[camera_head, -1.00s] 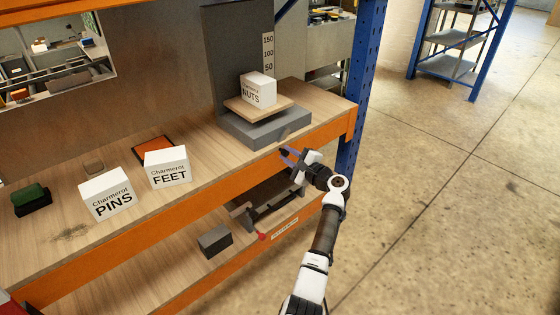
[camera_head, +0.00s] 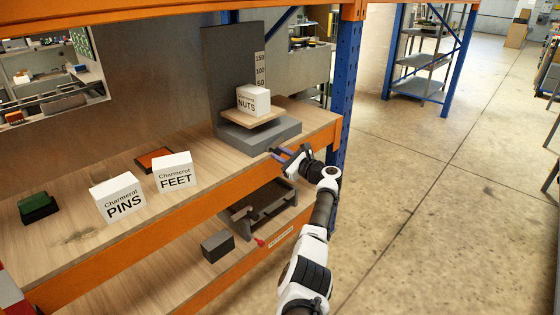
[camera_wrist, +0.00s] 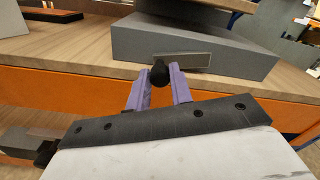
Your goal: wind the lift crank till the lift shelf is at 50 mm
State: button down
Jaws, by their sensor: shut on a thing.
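The lift (camera_head: 262,136) stands at the right end of the upper shelf board, with a grey base and dark back plate. Its wooden lift shelf (camera_head: 253,118) sits low, a little above the base, and carries a white NUTS box (camera_head: 253,101). The scale (camera_head: 260,70) reads 150, 100 and 50; the lift shelf appears below the 50 label, its exact height unclear. In the wrist view, my gripper (camera_wrist: 159,77) has its purple fingers shut on the black knob of the lift crank (camera_wrist: 160,72). The grey crank arm (camera_wrist: 184,60) lies almost level across the base's front.
White PINS (camera_head: 118,197) and FEET (camera_head: 173,173) boxes, an orange-filled tray (camera_head: 154,158) and a green-topped block (camera_head: 38,206) stand left on the board. Below are a grey tray device (camera_head: 262,200) and a grey block (camera_head: 217,246). A blue post (camera_head: 342,105) rises close right.

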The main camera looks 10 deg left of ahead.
jog(key=shift+w+d+r+m+p, duration=0.2)
jog(key=shift+r+m+p, duration=0.75)
jog(key=shift+m, duration=0.9)
jog(key=shift+w+d+r+m+p, duration=0.1)
jog(key=shift+w+r+m+p, duration=0.15)
jog(key=shift+r+m+p, duration=1.1)
jog(key=shift+w+d+r+m+p, duration=0.2)
jog(key=shift+r+m+p, duration=0.25)
jog(key=shift+m, duration=1.85)
jog(key=shift+r, duration=0.2)
jog(key=c, duration=1.3)
grip_release()
jog(key=shift+f, duration=0.1)
jog(key=shift+o, duration=0.2)
